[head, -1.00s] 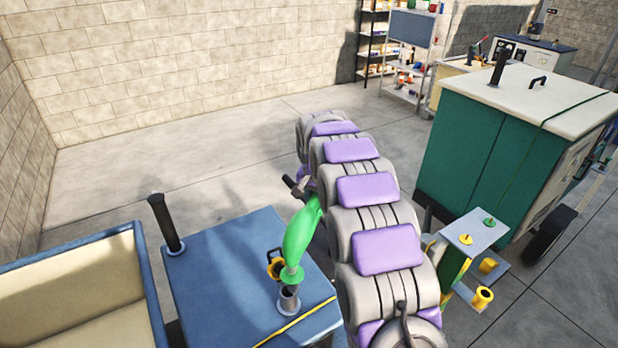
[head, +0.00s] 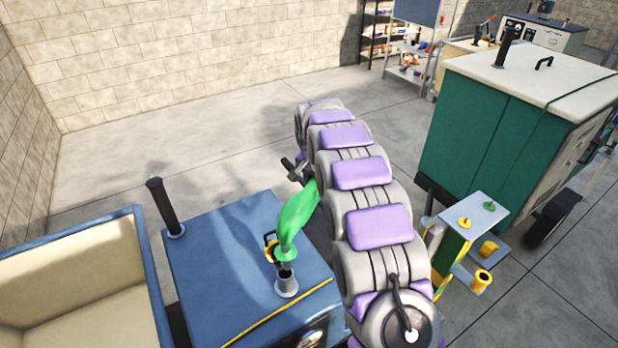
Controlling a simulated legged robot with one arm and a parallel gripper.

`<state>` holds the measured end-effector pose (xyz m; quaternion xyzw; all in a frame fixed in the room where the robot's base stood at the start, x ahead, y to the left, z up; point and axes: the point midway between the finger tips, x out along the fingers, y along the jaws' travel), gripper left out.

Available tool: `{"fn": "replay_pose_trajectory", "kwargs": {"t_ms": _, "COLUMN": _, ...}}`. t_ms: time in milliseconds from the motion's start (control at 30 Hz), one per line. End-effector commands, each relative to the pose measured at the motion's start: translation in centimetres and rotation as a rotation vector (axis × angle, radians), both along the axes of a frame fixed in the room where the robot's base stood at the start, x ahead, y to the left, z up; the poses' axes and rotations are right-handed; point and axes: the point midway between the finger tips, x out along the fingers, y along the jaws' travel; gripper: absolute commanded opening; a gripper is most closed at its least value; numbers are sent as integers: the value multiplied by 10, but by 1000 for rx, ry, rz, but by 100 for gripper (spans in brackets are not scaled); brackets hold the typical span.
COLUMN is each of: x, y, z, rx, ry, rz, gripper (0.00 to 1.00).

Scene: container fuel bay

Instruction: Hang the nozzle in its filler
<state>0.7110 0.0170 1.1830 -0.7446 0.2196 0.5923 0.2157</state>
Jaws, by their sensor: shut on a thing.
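The green nozzle (head: 297,222) hangs steeply tilted over the blue tank top, its upper end passing behind my arm. Its round green collar (head: 285,254) is just above the grey tubular filler (head: 287,286). The short spout below the collar lines up with the filler mouth in the picture; I cannot tell whether its tip is inside. My gripper (head: 295,171) shows only partly as a dark piece beside my arm, shut on the nozzle. Its grip is largely hidden.
A yellow cap with a black handle (head: 270,248) is close beside the filler. A black post (head: 163,207) stands at the blue tank's (head: 215,260) left edge. A blue-rimmed, cream-lined bin (head: 70,285) is left. A yellow-green stand (head: 470,235) and green cabinet (head: 500,135) are right.

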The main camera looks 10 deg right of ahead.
Motion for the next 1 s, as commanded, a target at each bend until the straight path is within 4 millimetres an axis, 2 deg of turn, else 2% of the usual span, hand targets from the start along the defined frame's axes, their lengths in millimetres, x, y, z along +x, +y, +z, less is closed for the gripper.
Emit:
{"fn": "replay_pose_trajectory", "kwargs": {"t_ms": 400, "x": -2, "y": 20, "z": -6, "rx": -11, "ry": -1, "rz": 3, "gripper": 0}}
{"fn": "replay_pose_trajectory", "kwargs": {"t_ms": 767, "x": -3, "y": 11, "z": -8, "rx": -1, "ry": -2, "rz": 1, "gripper": 0}}
{"fn": "replay_pose_trajectory", "kwargs": {"t_ms": 1000, "x": -3, "y": 15, "z": -10, "rx": -7, "ry": -2, "rz": 2, "gripper": 0}}
